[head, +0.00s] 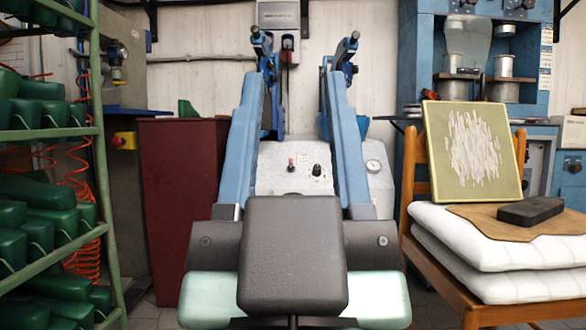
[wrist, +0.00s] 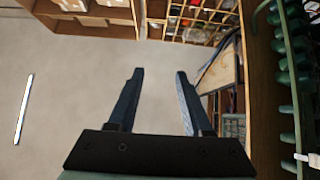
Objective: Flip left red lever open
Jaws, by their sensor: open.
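A small red lever (head: 291,163) stands on the left of a grey control panel (head: 270,180), seen in the head view between my fingers. A black knob (head: 317,171) sits to its right. My gripper (head: 298,76) is raised in front of the machine, nearer to the camera, fingers pointing up. My gripper (wrist: 158,75) also shows open and empty in the wrist view, where the lever is not in view. My gripper hides the lower machine.
A green rack (head: 105,170) of green shoe lasts stands at left, beside a dark red cabinet (head: 182,205). A pressure gauge (head: 373,166) is right of the panel. At right, a wooden chair (head: 409,165) holds white cushions (head: 460,235) and a framed screen (head: 433,150).

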